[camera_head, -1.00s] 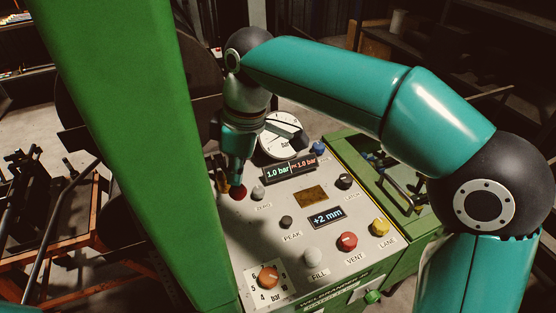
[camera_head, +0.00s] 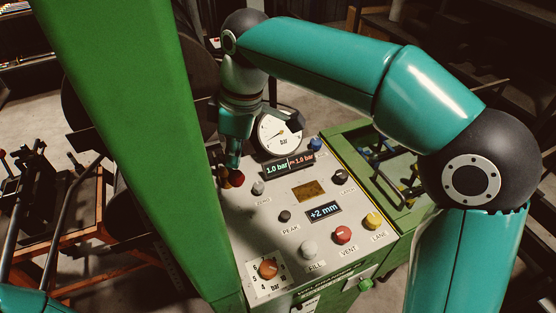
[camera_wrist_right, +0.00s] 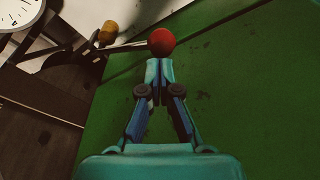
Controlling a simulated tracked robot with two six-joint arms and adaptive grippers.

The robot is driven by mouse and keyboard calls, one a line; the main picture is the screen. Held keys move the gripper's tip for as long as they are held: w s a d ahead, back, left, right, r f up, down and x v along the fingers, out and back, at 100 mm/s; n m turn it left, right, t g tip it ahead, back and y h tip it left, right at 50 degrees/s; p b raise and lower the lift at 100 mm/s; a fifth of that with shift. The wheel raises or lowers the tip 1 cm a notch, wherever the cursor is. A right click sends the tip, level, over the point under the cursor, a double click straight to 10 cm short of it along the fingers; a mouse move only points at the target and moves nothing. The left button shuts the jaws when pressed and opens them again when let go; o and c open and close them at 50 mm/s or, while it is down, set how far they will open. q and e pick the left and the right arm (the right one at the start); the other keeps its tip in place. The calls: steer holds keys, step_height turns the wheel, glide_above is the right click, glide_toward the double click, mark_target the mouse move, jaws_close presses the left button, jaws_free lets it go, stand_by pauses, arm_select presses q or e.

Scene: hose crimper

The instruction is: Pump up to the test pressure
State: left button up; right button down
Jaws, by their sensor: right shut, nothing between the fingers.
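The sloped control panel (camera_head: 285,235) shows a pressure display (camera_head: 290,165) reading 1.0 bar on the left and 1.0 bar in red on the right. A round white gauge (camera_head: 272,133) marked bar stands behind it. A red ball knob (camera_head: 236,178) is at the panel's far left edge. My right gripper (camera_head: 233,161) is shut and empty, its tips right at this knob. In the right wrist view the red ball (camera_wrist_right: 162,42) sits just beyond the closed fingertips (camera_wrist_right: 158,68); whether they touch is unclear. My left gripper is out of view.
The panel carries an orange dial (camera_head: 268,269), a grey FILL knob (camera_head: 308,249), a red VENT knob (camera_head: 343,235) and a yellow LANE knob (camera_head: 373,220). A green upright (camera_head: 135,120) stands close left of my right gripper.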

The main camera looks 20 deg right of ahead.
steer(key=shift+f, duration=0.1)
stand_by(0.6)
step_height(320, 180, down, 11)
steer(key=s+b, duration=0.2)
steer(key=b, duration=0.8)
steer(key=r+p, duration=0.3)
steer(key=p, duration=0.1)
steer(key=w+r+p, duration=0.1)
steer(key=r+p, duration=0.3)
steer(key=w+r+p, duration=0.1)
steer(key=r+p, duration=0.3)
steer(key=shift+r+p, duration=0.2)
steer(key=shift+p, duration=0.1)
steer(key=shift+f, duration=0.15)
step_height(320, 180, down, 11)
steer(key=s+b, duration=0.2)
steer(key=b, duration=0.8)
steer(key=r+p, duration=0.3)
steer(key=p, duration=0.1)
steer(key=w+r+p, duration=0.1)
steer(key=r+p, duration=0.3)
steer(key=w+r+p, duration=0.1)
steer(key=r+p, duration=0.3)
steer(key=shift+w+r, duration=0.1)
steer(key=shift+r, duration=0.05)
stand_by(0.6)
